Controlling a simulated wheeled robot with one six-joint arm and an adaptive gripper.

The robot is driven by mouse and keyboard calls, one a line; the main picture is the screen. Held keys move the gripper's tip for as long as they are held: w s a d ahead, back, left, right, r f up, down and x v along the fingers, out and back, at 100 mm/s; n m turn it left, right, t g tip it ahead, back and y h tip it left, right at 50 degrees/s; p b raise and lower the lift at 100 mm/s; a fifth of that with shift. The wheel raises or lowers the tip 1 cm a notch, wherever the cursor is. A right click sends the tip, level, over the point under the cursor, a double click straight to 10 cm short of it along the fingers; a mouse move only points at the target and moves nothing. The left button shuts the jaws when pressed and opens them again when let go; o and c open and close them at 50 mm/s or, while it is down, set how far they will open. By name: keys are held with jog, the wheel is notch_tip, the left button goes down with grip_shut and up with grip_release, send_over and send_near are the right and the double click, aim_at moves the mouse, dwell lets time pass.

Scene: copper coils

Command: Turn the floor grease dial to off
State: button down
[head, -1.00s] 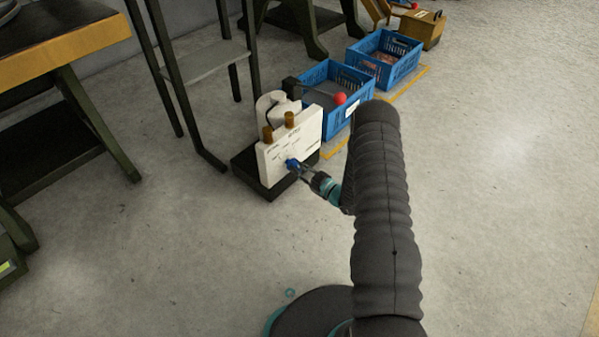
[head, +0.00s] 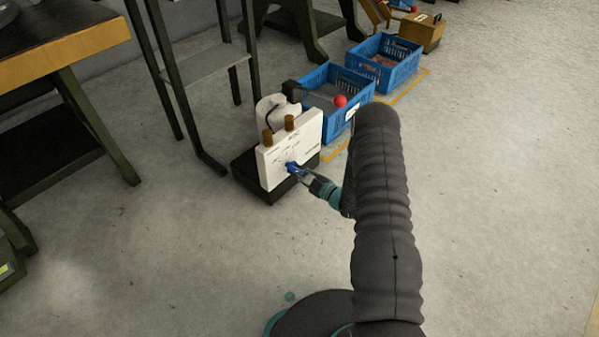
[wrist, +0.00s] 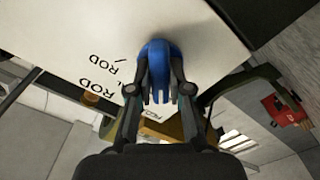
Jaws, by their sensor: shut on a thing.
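The floor grease unit stands on a black base on the floor, with a white front panel (head: 278,168) facing me. A blue dial (head: 291,167) sits low on this panel. My gripper (head: 299,171) reaches the panel from the right and is shut on the dial. In the wrist view the blue dial (wrist: 160,66) lies between my two fingers (wrist: 160,92), close against the white panel. Lettering reading "ROD" shows more than once to the left of the dial. The fingers hide part of the dial, and I cannot tell which mark it points to.
Two brass fittings (head: 289,122) stick up at the panel's top. A dark metal stand (head: 205,65) is at the back left. The floor in front is clear.

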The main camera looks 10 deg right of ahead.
jog(key=shift+d, duration=0.1)
jog(key=c, duration=1.1)
grip_release()
jog(key=v, duration=1.1)
jog(key=shift+s+d, duration=0.2)
jog(key=shift+s, duration=0.15)
